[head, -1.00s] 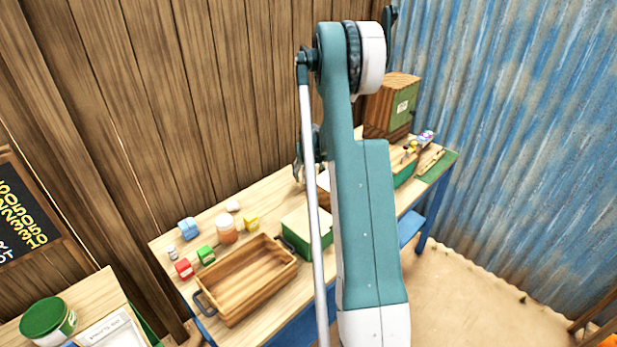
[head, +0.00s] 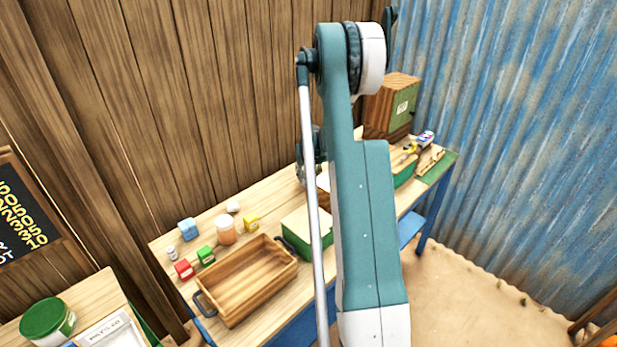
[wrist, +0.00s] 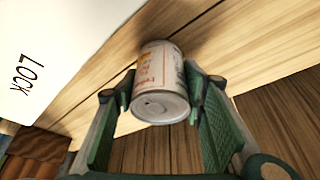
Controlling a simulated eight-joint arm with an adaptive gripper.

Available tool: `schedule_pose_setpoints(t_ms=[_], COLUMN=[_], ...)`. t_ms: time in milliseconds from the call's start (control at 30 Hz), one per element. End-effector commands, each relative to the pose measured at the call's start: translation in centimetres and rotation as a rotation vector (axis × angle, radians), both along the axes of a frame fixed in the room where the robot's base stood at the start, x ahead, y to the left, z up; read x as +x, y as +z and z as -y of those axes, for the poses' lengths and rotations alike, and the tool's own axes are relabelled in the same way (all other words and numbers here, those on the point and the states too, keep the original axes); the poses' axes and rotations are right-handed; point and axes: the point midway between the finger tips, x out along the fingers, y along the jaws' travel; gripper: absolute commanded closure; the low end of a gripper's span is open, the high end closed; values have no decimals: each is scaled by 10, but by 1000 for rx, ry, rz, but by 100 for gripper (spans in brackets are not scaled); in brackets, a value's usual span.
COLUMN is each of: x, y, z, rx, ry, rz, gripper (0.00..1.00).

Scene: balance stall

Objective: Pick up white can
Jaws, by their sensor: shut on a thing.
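The white can (wrist: 160,85) has a pale label with orange and dark print and a grey metal end. In the wrist view it sits between the two green fingers of my gripper (wrist: 160,92), which is shut on it. The can is tilted in this view, with its metal end toward the camera. Whether it touches the surface behind it I cannot tell. In the head view my gripper (head: 312,165) is mostly hidden behind my own arm, and the can cannot be made out there.
A white panel marked LOCK (wrist: 40,60) is close at the left in the wrist view. In the head view, the workbench (head: 180,240) holds a wooden tray (head: 245,280), a green box (head: 305,228), small blocks and a jar (head: 226,233). A wooden cabinet (head: 388,105) stands at the far end.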

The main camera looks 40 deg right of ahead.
Motion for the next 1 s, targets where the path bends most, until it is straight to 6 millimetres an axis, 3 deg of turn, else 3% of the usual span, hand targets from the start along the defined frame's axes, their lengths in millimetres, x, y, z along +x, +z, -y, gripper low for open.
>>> schedule_pose_setpoints(t_ms=[367,800,1000], x=[0,0,0], y=[20,80,97], z=[0,0,0], rx=[0,0,0], ry=[0,0,0], rz=[0,0,0], gripper=[77,77,77])
